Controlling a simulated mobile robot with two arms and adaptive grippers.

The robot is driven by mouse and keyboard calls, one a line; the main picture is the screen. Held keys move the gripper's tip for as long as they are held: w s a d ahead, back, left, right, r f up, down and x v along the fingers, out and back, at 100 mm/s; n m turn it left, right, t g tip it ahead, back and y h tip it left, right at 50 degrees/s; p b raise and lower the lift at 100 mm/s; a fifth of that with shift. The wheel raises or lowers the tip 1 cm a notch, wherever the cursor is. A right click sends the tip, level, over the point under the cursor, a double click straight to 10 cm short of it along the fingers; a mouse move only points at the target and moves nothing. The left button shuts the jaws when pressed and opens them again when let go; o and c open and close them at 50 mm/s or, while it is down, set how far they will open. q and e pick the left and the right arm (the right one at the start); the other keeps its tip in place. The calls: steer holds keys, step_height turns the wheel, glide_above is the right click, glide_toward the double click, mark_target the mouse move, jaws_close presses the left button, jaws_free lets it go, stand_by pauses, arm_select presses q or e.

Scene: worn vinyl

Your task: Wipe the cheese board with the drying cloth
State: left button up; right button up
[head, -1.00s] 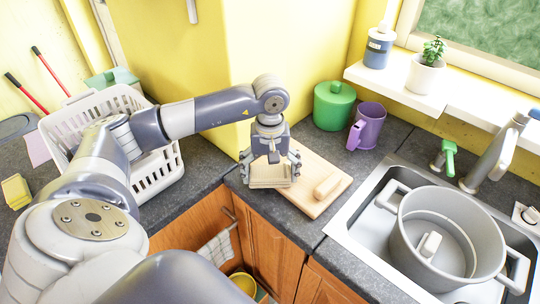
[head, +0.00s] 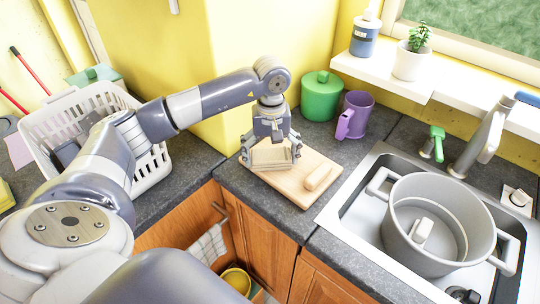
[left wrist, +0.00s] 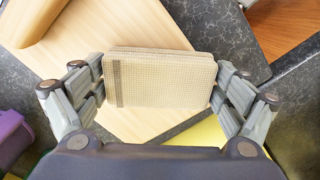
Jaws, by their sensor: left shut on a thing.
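The cheese board (head: 301,197) is a pale wooden board lying on the dark counter, left of the sink. A light wooden block or loaf-like piece (head: 318,177) lies on its right part; it also shows at the upper left of the left wrist view (left wrist: 35,18). My left gripper (head: 271,158) is over the left part of the board. It is shut on the drying cloth (left wrist: 160,78), a folded beige woven pad with a darker stripe, held between both fingers. I cannot tell whether the cloth touches the board. My right gripper is not in view.
A green canister (head: 321,96) and a purple mug (head: 355,115) stand behind the board. The sink (head: 352,202) on the right holds a large grey pot (head: 440,225). A white basket (head: 152,168) stands left. A checked towel (head: 208,244) hangs on the cabinet front.

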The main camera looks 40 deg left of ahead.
mark_target(282, 147)
arm_select(q)
steer(key=shift+w+d+b, duration=0.2)
steer(key=shift+w+b, duration=0.2)
steer(key=shift+w, duration=0.6)
steer(key=shift+w+d, duration=0.1)
steer(key=shift+w, duration=1.05)
steer(key=shift+w+d+b, duration=0.15)
steer(key=shift+w+b, duration=0.25)
steer(key=shift+w, duration=0.7)
steer(key=shift+w+d+b, duration=0.1)
steer(key=shift+w+b, duration=0.3)
steer(key=shift+w, duration=0.65)
steer(key=shift+s+a, duration=0.15)
steer(key=shift+s, duration=0.7)
steer(key=shift+s+a, duration=0.1)
steer(key=shift+s, duration=1.25)
